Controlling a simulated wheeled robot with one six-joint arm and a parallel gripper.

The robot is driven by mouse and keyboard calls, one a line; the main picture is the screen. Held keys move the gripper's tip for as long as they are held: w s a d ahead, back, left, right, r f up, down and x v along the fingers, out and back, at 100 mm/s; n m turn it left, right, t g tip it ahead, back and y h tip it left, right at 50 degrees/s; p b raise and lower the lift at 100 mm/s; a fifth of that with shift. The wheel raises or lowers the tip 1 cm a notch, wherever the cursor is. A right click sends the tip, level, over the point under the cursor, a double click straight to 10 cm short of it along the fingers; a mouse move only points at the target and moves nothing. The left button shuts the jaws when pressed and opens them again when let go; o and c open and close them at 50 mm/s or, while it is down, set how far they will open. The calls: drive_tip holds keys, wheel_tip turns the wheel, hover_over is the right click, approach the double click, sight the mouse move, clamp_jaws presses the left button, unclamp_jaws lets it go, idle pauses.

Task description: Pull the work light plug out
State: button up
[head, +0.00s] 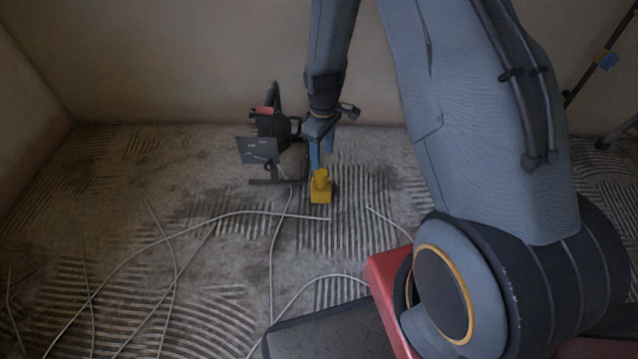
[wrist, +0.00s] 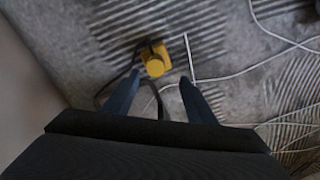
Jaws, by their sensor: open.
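A small yellow block (head: 321,195), with a narrower yellow part on top, sits on the floor below my gripper (head: 321,160). I cannot tell plug from socket in it. In the wrist view the yellow block (wrist: 155,64) lies just beyond and between the fingertips of my gripper (wrist: 158,80). A dark cable runs close to it. The jaws are open and empty, pointing down, and look apart from the block. The dark work light (head: 270,128) stands just left and behind, with a flat panel (head: 256,150) on its front.
Pale cables (head: 275,213) cross the ridged, plaster-marked floor in front and to the left. A bare wall (head: 180,60) closes the back. A dark pole (head: 598,65) with a blue clamp stands at the far right. The floor right of the block looks mostly clear.

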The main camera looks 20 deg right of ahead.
drive_tip(key=b, duration=0.1)
hover_over(321, 172)
wheel_tip(321, 172, down, 4)
drive_tip(key=shift+f, duration=0.2)
wheel_tip(321, 172, down, 8)
drive_tip(key=b, duration=0.4)
drive_tip(key=shift+s+r, duration=0.1)
drive_tip(key=shift+r, duration=0.1)
drive_tip(key=shift+r, duration=0.1)
clamp_jaws()
